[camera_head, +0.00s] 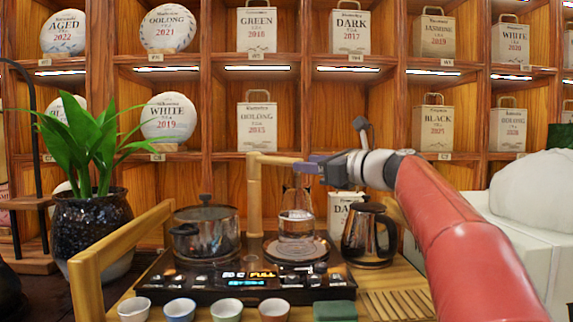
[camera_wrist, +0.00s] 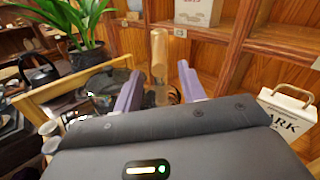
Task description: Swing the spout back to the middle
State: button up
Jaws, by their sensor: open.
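The bamboo spout (camera_head: 278,160) runs level to the right from the top of an upright bamboo post (camera_head: 254,205) behind the tea station, over the right burner side. My gripper (camera_head: 303,163) is at the spout's right end, with its purple fingers pointing left toward the post. In the wrist view my gripper (camera_wrist: 157,80) is open, and the bamboo post (camera_wrist: 159,55) shows between and beyond the two fingers. I cannot tell whether a finger touches the spout. The spout's tip is partly hidden by the gripper.
Below are a glass vessel (camera_head: 296,224) on the right burner, a lidded pot (camera_head: 205,232) on the left and a dark kettle (camera_head: 369,234). Several small cups (camera_head: 227,309) line the front. A plant (camera_head: 92,155) stands left; shelves of tea packages rise behind.

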aim_at(290, 162)
jog(key=p+x, duration=0.1)
jog(key=x, duration=0.5)
jog(key=shift+w+a, duration=0.2)
jog(key=shift+a, duration=0.05)
grip_shut()
